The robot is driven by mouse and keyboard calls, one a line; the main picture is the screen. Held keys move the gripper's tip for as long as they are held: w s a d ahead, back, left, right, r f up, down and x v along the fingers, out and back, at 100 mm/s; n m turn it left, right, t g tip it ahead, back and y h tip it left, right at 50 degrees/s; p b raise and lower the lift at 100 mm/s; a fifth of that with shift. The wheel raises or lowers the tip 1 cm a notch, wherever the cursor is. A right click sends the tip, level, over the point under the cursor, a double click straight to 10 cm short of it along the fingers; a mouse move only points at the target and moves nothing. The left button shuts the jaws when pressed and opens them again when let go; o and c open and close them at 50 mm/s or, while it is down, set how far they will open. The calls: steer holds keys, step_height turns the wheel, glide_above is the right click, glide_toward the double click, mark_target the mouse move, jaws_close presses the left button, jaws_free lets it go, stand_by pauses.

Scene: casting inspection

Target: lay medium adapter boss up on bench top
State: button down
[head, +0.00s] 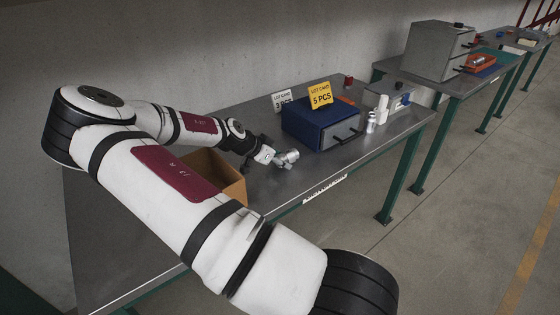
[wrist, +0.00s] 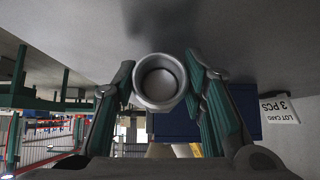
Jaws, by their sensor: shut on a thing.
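The medium adapter, a grey metal part, is in my gripper (head: 271,157) over the bench top (head: 290,192). In the head view the adapter (head: 288,158) shows small at the fingertips, in front of the blue box. In the wrist view, which looks upside down, the adapter (wrist: 159,101) turns a round rim with a deep hollow toward the camera. The two green-padded fingers of my gripper (wrist: 161,76) close on its sides. A dark shadow lies on the bench behind it. Its far side is hidden, and I cannot tell whether it touches the bench.
A blue box (head: 304,117) with a grey front stands just behind the adapter. Yellow (head: 320,96) and white (head: 281,99) lot cards stand by it. An open cardboard box (head: 234,190) is to the left, partly behind my arm. Small white bottles (head: 371,122) stand right. The bench front is clear.

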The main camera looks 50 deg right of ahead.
steer(key=shift+f, duration=0.15)
steer(key=c, duration=0.9)
jaws_free()
step_height(320, 180, up, 10)
